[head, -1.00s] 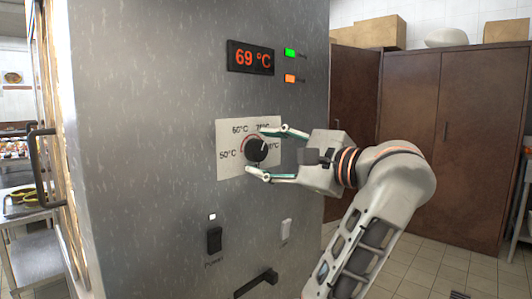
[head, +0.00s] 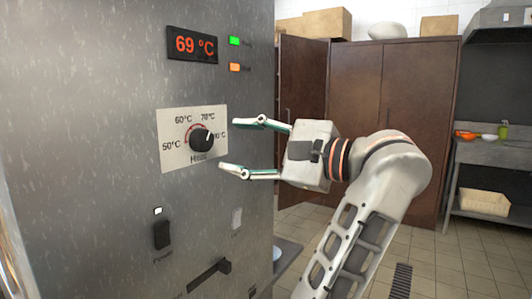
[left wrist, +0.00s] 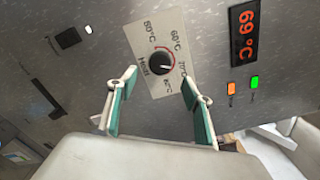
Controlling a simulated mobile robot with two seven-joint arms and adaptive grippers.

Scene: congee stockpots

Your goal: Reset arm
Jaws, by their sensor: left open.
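The black heat dial (head: 201,139) sits on a pale scale plate marked 50 to 80 °C, on the front of a grey metal cabinet (head: 90,90). My left gripper (head: 231,145) is open and empty, to the right of the dial. Its two fingers are spread and clear of the dial. In the left wrist view, the dial (left wrist: 160,61) shows beyond the spread fingertips (left wrist: 159,80), with nothing between the fingers. My right gripper is not in view.
A display (head: 192,45) reads 69 °C, beside green and orange lights. A power switch (head: 162,235) and a black handle (head: 209,274) are below. Brown cupboards (head: 380,100) stand behind, and a shelf unit (head: 482,152) is at the far right. Tiled floor lies between.

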